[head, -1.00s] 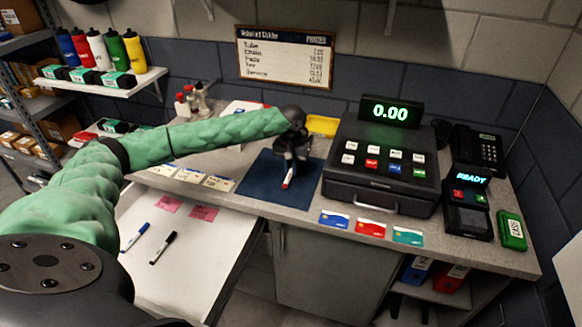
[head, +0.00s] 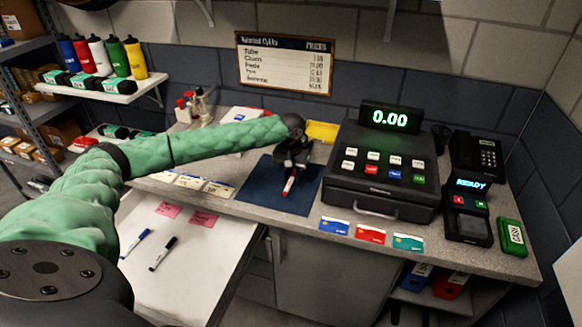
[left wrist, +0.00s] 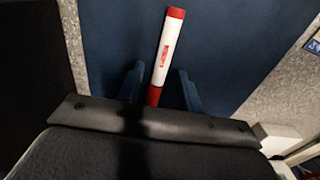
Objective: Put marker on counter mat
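The red and white marker (head: 289,186) is at the dark blue counter mat (head: 257,187), under my left gripper (head: 292,165). In the left wrist view the marker (left wrist: 166,50) lies between the two fingers of the left gripper (left wrist: 160,80), with a narrow gap on each side, against the blue mat (left wrist: 225,45). The left gripper looks open around it. The marker appears to rest on the mat, though contact is hard to see. The marker's near end is partly hidden by the gripper body. My right gripper is not in view.
The cash register (head: 381,175) stands just right of the mat. Three cards (head: 371,234) lie along the counter's front edge. A yellow tray (head: 321,131) is behind the mat. A blue marker (head: 136,243) and a black marker (head: 162,254) lie on the lower white surface (head: 190,275).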

